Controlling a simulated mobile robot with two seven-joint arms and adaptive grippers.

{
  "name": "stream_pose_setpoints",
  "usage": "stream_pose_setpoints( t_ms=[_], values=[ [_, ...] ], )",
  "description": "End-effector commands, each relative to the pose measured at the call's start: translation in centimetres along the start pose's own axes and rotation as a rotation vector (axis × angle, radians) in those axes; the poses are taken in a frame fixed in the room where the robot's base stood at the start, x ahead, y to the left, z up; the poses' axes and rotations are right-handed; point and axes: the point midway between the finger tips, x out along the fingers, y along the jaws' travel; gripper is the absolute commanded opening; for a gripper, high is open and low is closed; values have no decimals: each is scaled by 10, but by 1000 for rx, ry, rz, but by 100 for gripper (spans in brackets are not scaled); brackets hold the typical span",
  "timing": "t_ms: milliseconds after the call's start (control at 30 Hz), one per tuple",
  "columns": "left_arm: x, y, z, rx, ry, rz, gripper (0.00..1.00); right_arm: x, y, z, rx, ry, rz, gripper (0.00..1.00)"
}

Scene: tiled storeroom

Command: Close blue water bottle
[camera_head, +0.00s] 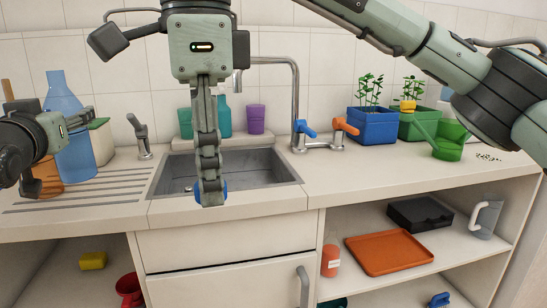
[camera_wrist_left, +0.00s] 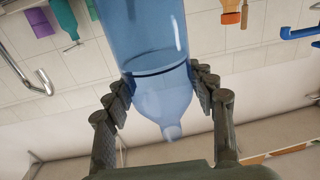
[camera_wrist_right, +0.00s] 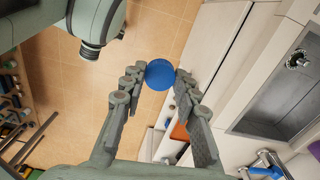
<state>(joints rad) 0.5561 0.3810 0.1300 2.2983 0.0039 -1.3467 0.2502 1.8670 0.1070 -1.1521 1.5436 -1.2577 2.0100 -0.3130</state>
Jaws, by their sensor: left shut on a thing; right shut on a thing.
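The blue water bottle (camera_head: 80,160) is upright over the ribbed draining board at the left, with its narrow neck up and no cap on it. I cannot tell whether its base touches the board. My left gripper (camera_head: 82,120) is shut around its upper body; the left wrist view shows the bottle (camera_wrist_left: 150,40) between both fingers (camera_wrist_left: 162,82). My right gripper (camera_head: 209,188) points down in front of the sink and is shut on a round blue cap (camera_wrist_right: 160,74). In the head view the fingers mostly hide the cap (camera_head: 200,193). The cap is apart from the bottle, to its right.
The sink (camera_head: 250,170) lies behind my right gripper, with a tall faucet (camera_head: 296,90). A soap dispenser tap (camera_head: 140,135) stands between bottle and sink. An orange-brown item (camera_head: 47,178) is close to the bottle's left. Planters (camera_head: 372,127) stand at the right.

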Motion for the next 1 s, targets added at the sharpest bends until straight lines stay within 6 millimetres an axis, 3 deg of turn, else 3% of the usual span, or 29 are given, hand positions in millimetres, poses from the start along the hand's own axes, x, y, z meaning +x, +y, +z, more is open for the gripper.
stream_pose_setpoints(
  t_ms=[33,367,800,1000],
  values=[
    [-6,7,15,0,-4,15,0,0,0,0,0,0,0,21],
    [-47,43,95,-1,-9,92,0,0,0,0,0,0,0,21],
    [-125,113,252,-4,-15,240,0,0,0,0,0,0,0,21],
    [-152,138,303,-3,-8,294,0,0,0,0,0,0,0,21]
  ],
)
